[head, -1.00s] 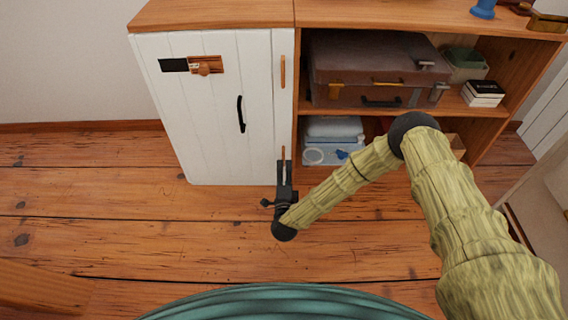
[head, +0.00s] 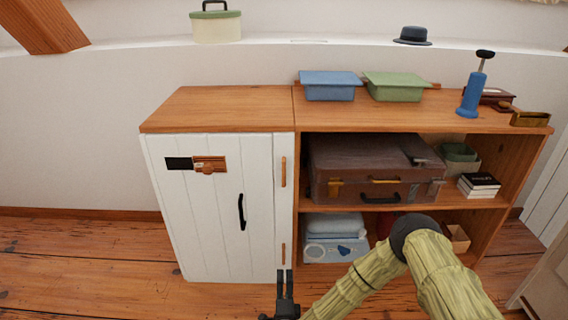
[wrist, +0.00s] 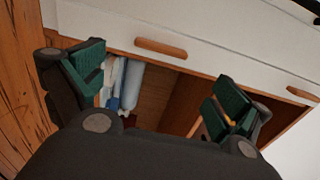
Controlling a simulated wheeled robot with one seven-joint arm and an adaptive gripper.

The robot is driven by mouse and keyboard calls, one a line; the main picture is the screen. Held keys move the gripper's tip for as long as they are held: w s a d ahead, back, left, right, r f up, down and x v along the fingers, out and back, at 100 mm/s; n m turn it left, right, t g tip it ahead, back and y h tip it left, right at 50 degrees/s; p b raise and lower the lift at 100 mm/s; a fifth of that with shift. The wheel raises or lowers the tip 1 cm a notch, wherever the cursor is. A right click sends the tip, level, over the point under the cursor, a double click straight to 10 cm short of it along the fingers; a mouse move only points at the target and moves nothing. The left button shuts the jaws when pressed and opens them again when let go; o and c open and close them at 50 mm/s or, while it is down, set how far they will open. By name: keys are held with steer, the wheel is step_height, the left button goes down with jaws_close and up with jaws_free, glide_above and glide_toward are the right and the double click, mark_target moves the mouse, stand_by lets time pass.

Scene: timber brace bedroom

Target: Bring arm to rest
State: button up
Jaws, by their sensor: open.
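My gripper (head: 286,284) is at the bottom centre of the head view, in front of the lower right edge of the white cabinet. In the wrist view my gripper (wrist: 160,92) has its two green-padded fingers wide apart, with nothing between them. Beyond the fingers are a white panel with a wooden handle (wrist: 161,48) and an open shelf space. My arm reaches in from the lower right of the head view, bent at a dark joint.
The white cabinet (head: 213,235) is shut. Beside it, open shelves hold a brown suitcase (head: 345,165), folded cloths (head: 333,222) and books (head: 479,181). A blue bin (head: 330,92), a green bin (head: 395,93) and a blue pump (head: 470,98) stand on top. Wooden floor lies in front.

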steer(key=s+d+f+n+g+y, duration=0.2)
steer(key=s+f+n+g, duration=0.3)
steer(key=s, duration=0.4)
steer(key=s+d+f+n+g+y, duration=0.2)
steer(key=s+f+n+g, duration=0.15)
steer(key=s+n, duration=0.4)
steer(key=s+d+r+n+g+h, duration=0.2)
steer(key=s+d+g, duration=0.3)
steer(key=s+d, duration=0.55)
steer(key=s+d+r+n+g+h, duration=0.2)
steer(key=s+d+r+n+g, duration=0.15)
steer(key=s+d, duration=0.7)
steer(key=s+a+r+p, duration=0.1)
steer(key=r+p, duration=1.6)
steer(key=s+a+r+g+p, duration=0.1)
steer(key=s+r+p, duration=0.1)
steer(key=r+p, duration=1.5)
steer(key=shift+a+r+p, duration=0.3)
steer(key=shift+r+p, duration=0.1)
steer(key=shift+p, duration=0.2)
steer(key=shift+s, duration=0.1)
